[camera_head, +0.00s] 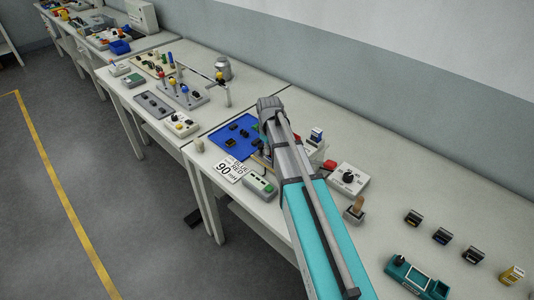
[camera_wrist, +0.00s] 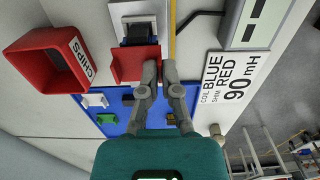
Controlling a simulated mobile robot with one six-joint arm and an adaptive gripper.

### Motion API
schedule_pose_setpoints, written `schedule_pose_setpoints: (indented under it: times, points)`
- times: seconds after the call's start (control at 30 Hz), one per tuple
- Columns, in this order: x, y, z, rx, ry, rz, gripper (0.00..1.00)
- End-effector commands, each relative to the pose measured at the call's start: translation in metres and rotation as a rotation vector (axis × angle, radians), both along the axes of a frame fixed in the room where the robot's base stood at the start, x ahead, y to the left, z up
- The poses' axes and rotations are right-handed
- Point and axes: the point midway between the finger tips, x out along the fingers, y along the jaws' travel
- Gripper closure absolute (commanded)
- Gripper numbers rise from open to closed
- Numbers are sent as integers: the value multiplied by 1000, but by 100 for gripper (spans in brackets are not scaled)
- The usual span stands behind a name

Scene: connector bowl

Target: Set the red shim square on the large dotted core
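My gripper (camera_wrist: 159,70) is in the middle of the wrist view, its fingertips close together with only a narrow gap. A red angular piece (camera_wrist: 126,66), possibly the shim, lies at the left fingertip and is partly covered by it. I cannot tell whether the fingers hold it. Dark parts, perhaps cores, lie on the blue mat (camera_wrist: 108,131), which also shows in the head view (camera_head: 226,131). Dots are too small to tell. My arm hides the gripper in the head view.
A red CHIPS bin (camera_wrist: 42,65) stands left of the gripper. A sign (camera_wrist: 228,82) reads coil blue, shim red, 90 mH. A grey box (camera_wrist: 250,20) stands beside it. A white box with a black knob (camera_head: 348,178) and several small blocks stand farther along the bench.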

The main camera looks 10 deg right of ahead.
Motion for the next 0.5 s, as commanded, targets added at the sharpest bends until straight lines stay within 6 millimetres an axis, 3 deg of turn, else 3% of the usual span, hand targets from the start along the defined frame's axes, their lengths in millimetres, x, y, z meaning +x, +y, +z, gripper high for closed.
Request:
schedule_pose_setpoints:
  times: [0.5]
  points:
    - [0,-1,-5,0,0,-1,100]
